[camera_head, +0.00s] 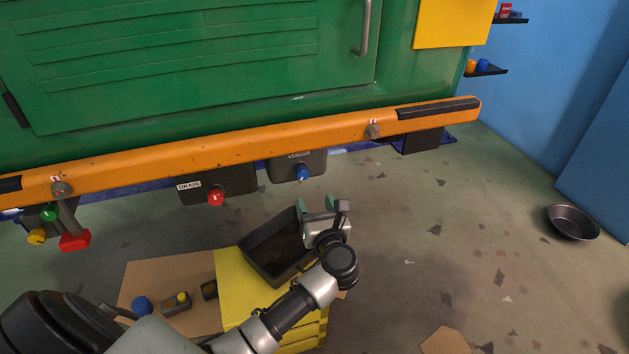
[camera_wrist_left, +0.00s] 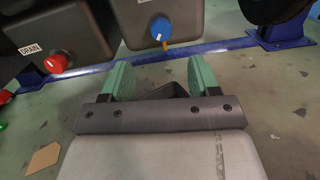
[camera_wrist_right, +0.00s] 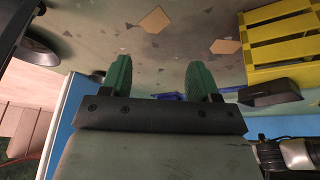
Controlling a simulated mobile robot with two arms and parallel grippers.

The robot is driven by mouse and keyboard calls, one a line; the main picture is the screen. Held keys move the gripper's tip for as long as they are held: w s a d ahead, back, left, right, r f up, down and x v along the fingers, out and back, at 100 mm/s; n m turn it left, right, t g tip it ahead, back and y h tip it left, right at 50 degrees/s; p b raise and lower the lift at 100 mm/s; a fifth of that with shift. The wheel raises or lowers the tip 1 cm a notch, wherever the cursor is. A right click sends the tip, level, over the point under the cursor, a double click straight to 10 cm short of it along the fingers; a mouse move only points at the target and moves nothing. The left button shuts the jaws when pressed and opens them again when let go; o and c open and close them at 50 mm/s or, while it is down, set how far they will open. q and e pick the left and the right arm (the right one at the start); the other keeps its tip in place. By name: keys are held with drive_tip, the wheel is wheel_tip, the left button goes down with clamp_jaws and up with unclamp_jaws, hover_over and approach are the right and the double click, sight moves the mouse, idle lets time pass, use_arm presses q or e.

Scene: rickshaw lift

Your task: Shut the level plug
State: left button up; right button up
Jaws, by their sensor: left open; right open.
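The level plug appears to be the blue knob (camera_head: 302,173) on the front of a dark box (camera_head: 285,168) under the orange beam; its box label is too small to read surely. It also shows in the left wrist view (camera_wrist_left: 160,29), with a thin orange streak just below it. My left gripper (camera_head: 321,206) is open and empty, below and slightly right of the blue knob, apart from it. In the left wrist view the knob lies beyond the gap between the green fingers (camera_wrist_left: 158,78). My right gripper (camera_wrist_right: 158,75) is open and empty, facing floor away from the plug.
A red knob (camera_head: 215,197) on a box labelled DRAIN is left of the blue one. A dark tray (camera_head: 259,262) rests on a yellow crate (camera_head: 232,283) below. A red-handled lever (camera_head: 75,240) hangs at left. A round pan (camera_head: 573,222) lies on open floor at right.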

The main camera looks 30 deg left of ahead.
sight(303, 176)
use_arm(q)
drive_tip(key=shift+n+g, duration=0.3)
drive_tip(key=shift+n, duration=0.4)
drive_tip(key=b+x, duration=0.1)
drive_tip(key=x, duration=0.9)
drive_tip(key=shift+w+d+r, duration=0.1)
drive_tip(key=shift+d+r, duration=0.05)
drive_tip(key=shift+w+a+b, duration=0.3)
drive_tip(key=shift+w+a, duration=0.05)
drive_tip(key=shift+a, duration=0.05)
use_arm(e)
drive_tip(key=w+a+r+t+y, duration=0.1)
drive_tip(key=w+a+r+t, duration=0.1)
drive_tip(key=w+r+t, duration=0.1)
drive_tip(key=shift+w+t, duration=0.7)
drive_tip(key=shift+w, duration=0.45)
use_arm(q)
drive_tip(key=c, duration=0.9)
